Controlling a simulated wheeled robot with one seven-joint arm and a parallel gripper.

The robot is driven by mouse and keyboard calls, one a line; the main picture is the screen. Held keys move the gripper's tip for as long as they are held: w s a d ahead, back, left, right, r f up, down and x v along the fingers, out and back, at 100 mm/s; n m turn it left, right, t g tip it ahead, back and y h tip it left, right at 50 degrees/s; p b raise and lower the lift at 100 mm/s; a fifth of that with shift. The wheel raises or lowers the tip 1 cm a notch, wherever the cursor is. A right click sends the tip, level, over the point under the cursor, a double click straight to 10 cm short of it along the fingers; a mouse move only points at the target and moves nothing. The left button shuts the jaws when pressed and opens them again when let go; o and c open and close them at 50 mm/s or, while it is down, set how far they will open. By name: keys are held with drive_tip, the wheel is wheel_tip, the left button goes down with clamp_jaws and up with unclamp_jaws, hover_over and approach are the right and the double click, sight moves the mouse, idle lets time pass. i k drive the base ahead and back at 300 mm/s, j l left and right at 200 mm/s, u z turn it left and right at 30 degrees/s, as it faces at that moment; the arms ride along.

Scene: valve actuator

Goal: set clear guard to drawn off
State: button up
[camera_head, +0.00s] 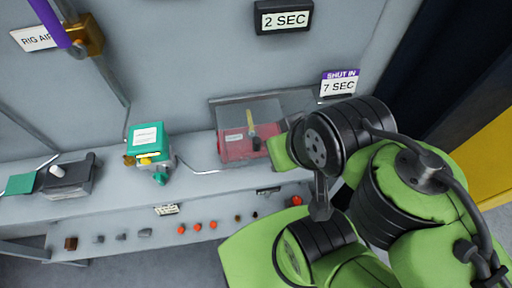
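A see-through guard (237,114) appears to sit over a red unit (233,150) on the bench, in the middle of the head view. A yellow lever (251,130) stands upright at the unit, with a small white label to its left. The guard's edges are faint, and I cannot tell how far it is drawn. My green and black arm comes in from the lower right and covers the right side of the unit. My gripper's fingers do not show, so their opening and any contact are hidden.
A teal actuator box (149,138) and a dark grey unit (70,177) stand left on the bench. Several small red and dark buttons line the bench front. Signs reading 2 SEC (284,19) and SHUT IN 7 SEC (339,84) are on the wall behind.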

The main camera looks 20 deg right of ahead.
sight(252, 128)
drive_tip(key=k+j, duration=0.15)
drive_tip(key=j, duration=0.25)
drive_tip(key=k+j+u, duration=0.1)
drive_tip(key=j, duration=0.35)
drive_tip(key=k+j, duration=0.15)
drive_tip(key=j, duration=0.25)
drive_tip(key=u, duration=0.05)
